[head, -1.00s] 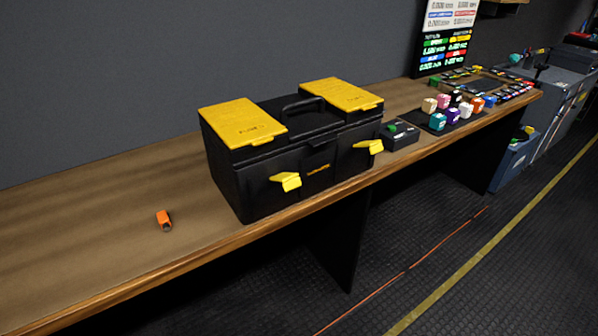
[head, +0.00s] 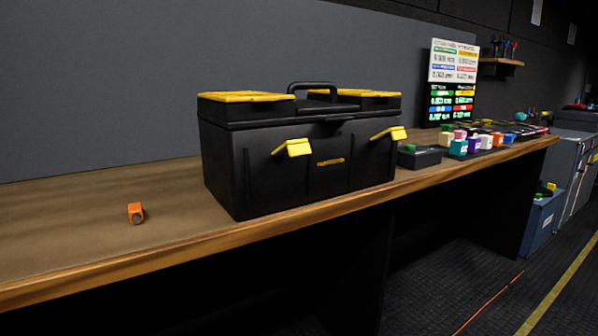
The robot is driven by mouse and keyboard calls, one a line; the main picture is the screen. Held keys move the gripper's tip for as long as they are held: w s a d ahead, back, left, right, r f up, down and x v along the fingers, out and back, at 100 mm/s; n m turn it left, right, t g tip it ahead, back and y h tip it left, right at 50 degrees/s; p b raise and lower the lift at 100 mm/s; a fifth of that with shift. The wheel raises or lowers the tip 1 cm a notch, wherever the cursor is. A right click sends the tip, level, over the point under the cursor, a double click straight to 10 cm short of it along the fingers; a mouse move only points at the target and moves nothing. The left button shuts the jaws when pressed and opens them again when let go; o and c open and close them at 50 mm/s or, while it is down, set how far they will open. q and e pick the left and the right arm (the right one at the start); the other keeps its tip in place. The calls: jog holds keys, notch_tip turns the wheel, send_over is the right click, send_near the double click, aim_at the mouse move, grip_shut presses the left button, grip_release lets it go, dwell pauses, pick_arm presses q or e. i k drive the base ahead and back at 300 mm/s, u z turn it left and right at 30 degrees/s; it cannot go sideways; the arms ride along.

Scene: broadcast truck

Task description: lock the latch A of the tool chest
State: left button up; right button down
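The black tool chest (head: 310,190) with yellow lid panels stands on the wooden bench, its lid down and its carry handle on top. Two yellow latches stick out from its front face: a left one (head: 293,147) and a right one (head: 388,134). Both are flipped outward, away from the front. I cannot read any letter that tells which latch is A. Neither of my grippers shows in the head view.
A small orange object (head: 136,213) lies on the bench (head: 60,240) left of the chest. A dark box (head: 419,157) and several coloured blocks stand to the right. The bench in front of the chest is narrow. A lit screen (head: 453,85) stands behind.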

aim_at(301, 147)
jog(key=k, duration=1.35)
jog(key=u, duration=0.3)
jog(key=i, duration=0.5)
jog(key=u, duration=0.55)
jog(key=i, duration=1.25)
jog(key=z, duration=0.4)
